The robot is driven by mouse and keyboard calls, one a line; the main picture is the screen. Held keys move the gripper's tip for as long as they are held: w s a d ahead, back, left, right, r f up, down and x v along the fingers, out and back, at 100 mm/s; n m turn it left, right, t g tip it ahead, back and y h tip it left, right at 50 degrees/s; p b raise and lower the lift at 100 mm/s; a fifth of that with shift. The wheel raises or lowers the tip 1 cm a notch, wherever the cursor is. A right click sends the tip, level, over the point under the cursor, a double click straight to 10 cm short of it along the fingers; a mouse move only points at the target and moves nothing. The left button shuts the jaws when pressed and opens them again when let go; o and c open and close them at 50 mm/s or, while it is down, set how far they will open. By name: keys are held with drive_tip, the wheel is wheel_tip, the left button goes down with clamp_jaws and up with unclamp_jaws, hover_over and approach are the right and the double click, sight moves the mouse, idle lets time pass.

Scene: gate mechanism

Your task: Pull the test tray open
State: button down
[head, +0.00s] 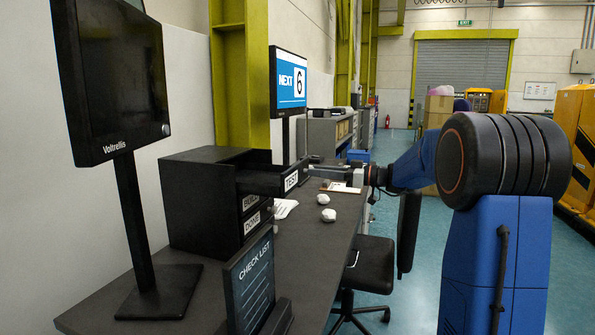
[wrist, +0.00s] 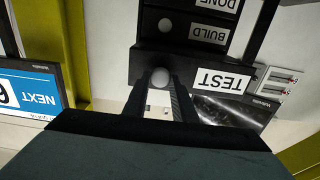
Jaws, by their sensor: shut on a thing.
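The test tray (head: 262,181) is the top drawer of a black cabinet (head: 195,205) on the desk. It stands out past the BUILD and DONE drawers below it, so it is partly open. Its front carries a white TEST label, which shows upside down in the wrist view (wrist: 224,80). My gripper (head: 309,170) is at the tray's front. In the wrist view my gripper (wrist: 160,88) has its two fingers on either side of a pale round knob (wrist: 160,77) beside the label, shut on it.
A Voltrellis monitor (head: 110,80) and a CHECK LIST board (head: 250,283) stand on the desk (head: 310,245) near the cabinet. Crumpled white balls (head: 328,215) lie on the desktop. A NEXT 6 screen (head: 290,80) is behind. A black chair (head: 367,265) stands at the desk's right edge.

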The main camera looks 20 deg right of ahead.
drive_tip(key=v, duration=0.9)
drive_tip(key=shift+s+d, duration=0.2)
drive_tip(key=shift+d, duration=0.1)
drive_tip(key=c, duration=1.5)
unclamp_jaws()
drive_tip(key=shift+d, duration=0.1)
drive_tip(key=v, duration=1.7)
drive_tip(key=shift+s+d, duration=0.1)
